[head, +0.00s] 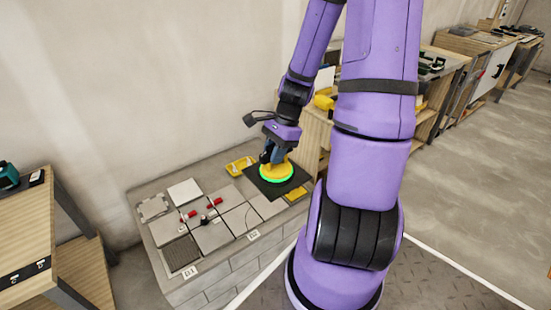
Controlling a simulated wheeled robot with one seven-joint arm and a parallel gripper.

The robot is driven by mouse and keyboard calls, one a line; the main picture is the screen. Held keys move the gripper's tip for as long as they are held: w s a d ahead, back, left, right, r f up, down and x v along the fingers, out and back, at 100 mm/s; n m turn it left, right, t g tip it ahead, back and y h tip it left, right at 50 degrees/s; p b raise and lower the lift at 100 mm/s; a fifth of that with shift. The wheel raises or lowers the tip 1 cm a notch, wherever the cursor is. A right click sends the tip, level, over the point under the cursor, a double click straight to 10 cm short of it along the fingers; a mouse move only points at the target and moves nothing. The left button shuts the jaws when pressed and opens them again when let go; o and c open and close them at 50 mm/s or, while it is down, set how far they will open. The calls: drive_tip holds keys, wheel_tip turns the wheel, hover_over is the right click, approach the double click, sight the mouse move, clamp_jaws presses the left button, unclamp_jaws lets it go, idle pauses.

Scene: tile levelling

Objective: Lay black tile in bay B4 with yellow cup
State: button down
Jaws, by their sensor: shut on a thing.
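My gripper (270,158) is shut on the yellow cup (276,171). The cup is a round yellow disc with a glowing green rim, and it sits on the upper face of the black tile (262,187). The tile is a dark square at the back right of the grey tiled bench (215,270). I cannot tell whether the tile rests on the bench or hangs just above it. Labels B1 (190,272) and B2 (253,236) show on the bench's front edge. No B4 label can be read, and my arm hides part of the bench's right side.
Grey tiles (241,218) and red-marked tools (215,202) lie left of the black tile. A white tile (185,191) and a dark ribbed tile (181,254) are further left. A yellow tray (240,165) is behind it. A wooden table (25,235) stands left.

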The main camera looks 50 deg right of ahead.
drive_tip(key=shift+r, duration=0.4)
drive_tip(key=s+d, duration=0.2)
drive_tip(key=d, duration=1.3)
drive_tip(key=s+d, duration=0.3)
drive_tip(key=d, duration=1.2)
drive_tip(key=s+d, duration=0.3)
drive_tip(key=d, duration=1.2)
drive_tip(key=shift+s, duration=0.2)
idle(2.6)
drive_tip(key=shift+d, duration=0.1)
